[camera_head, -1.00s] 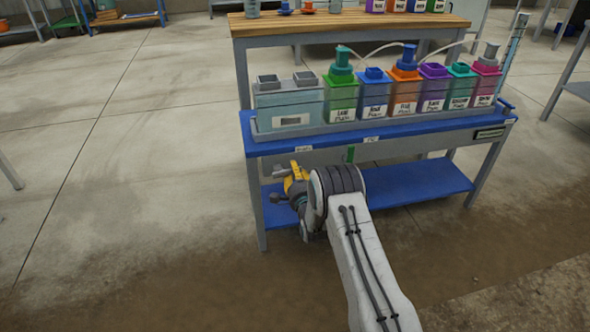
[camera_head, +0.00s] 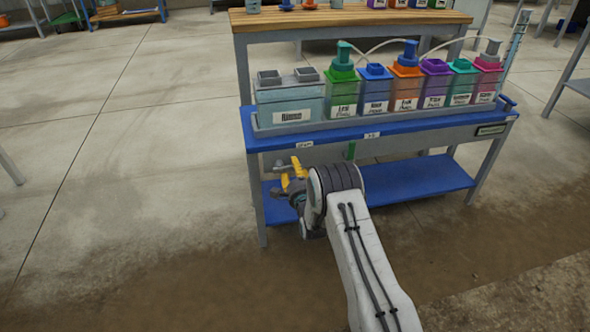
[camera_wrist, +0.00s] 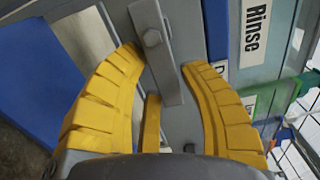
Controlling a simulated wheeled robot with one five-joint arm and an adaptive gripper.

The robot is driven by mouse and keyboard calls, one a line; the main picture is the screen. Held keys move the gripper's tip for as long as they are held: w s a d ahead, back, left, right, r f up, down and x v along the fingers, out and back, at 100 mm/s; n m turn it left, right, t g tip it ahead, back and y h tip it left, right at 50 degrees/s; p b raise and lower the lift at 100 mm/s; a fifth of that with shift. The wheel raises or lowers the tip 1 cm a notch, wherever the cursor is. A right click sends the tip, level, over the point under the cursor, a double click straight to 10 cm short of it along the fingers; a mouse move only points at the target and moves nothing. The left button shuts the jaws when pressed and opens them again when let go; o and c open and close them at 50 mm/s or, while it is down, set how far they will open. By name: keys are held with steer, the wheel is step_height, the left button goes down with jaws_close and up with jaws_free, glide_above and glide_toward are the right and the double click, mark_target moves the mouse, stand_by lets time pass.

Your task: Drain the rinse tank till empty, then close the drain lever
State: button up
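The rinse tank (camera_head: 293,97) is a clear box with two grey caps, at the left end of the tank row. Its "Rinse" label (camera_wrist: 256,28) shows in the wrist view; I cannot tell its liquid level for sure. The drain lever (camera_wrist: 168,75) is a grey bar with a bolt at its top, below the tank's front. A short yellow piece (camera_wrist: 152,122) shows near its lower end. My gripper (camera_wrist: 163,58) has its yellow fingers spread, one on each side of the bar; I cannot tell whether they touch it. In the head view my gripper (camera_head: 290,172) is at the bench's left front.
The blue bench top (camera_head: 380,129) carries several coloured tanks to the right, with thin hoses above. A blue lower shelf (camera_head: 415,181) lies behind my arm. Floor to the left is clear.

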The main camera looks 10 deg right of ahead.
steer(key=o, duration=0.3)
steer(key=shift+d, duration=0.15)
steer(key=shift+o, duration=0.2)
steer(key=shift+s, duration=0.1)
steer(key=s, duration=1.2)
